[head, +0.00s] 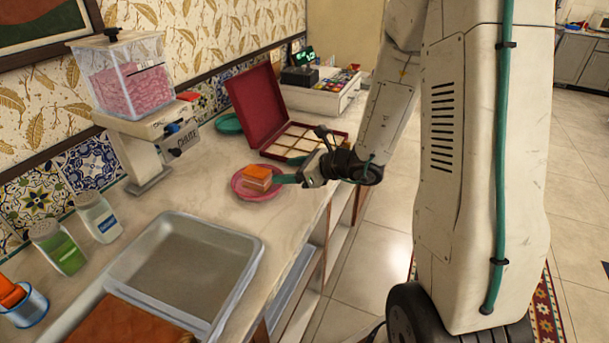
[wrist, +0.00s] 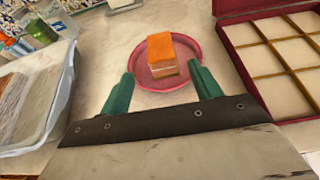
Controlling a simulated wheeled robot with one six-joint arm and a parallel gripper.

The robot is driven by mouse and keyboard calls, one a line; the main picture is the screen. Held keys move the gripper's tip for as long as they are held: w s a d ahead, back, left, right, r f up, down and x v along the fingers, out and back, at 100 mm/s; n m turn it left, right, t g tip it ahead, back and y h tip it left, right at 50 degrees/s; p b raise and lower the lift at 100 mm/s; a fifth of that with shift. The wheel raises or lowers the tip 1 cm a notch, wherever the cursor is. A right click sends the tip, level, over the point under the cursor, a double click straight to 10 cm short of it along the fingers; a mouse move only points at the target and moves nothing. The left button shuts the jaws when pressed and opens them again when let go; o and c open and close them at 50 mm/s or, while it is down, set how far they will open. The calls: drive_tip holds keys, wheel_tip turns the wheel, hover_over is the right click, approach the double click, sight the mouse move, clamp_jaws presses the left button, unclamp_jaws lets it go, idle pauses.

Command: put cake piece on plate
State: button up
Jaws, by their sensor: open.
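The cake piece (head: 257,178) has an orange top and pale layered sides. It rests on the pink plate (head: 245,192) on the counter. In the wrist view the cake piece (wrist: 161,55) sits upright within the rim of the plate (wrist: 190,47), near its middle. My gripper (head: 275,179) is at the right side of the plate in the head view. In the wrist view my gripper (wrist: 164,88) has its two green fingers spread wide at the plate's near edge. Nothing is between the fingertips, and the cake piece lies just beyond them.
An open red box (head: 315,143) with empty-looking compartments stands behind the plate. A grey tray (head: 165,267) lies at the front left. A dispenser (head: 135,95) with pink contents stands at the wall. A green plate (head: 228,124) is behind it. Counter around the pink plate is clear.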

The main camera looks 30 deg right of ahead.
drive_tip(key=s+a+r+n+g+y, duration=0.2)
drive_tip(key=s+a+r+n+g, duration=0.85)
drive_tip(key=s+n, duration=0.6)
drive_tip(key=s+d+r+n+h, duration=0.2)
drive_tip(key=s+d+n+h, duration=0.2)
drive_tip(key=s+n+h, duration=0.1)
drive_tip(key=s+d+r+n+t+h, duration=0.1)
drive_tip(key=s+d+r+n+h, duration=0.2)
drive_tip(key=s+n, duration=0.4)
drive_tip(key=shift+s+d+r+h, duration=0.2)
drive_tip(key=shift+s+d+h, duration=0.25)
drive_tip(key=shift+s+h, duration=0.35)
drive_tip(key=shift+w, duration=0.1)
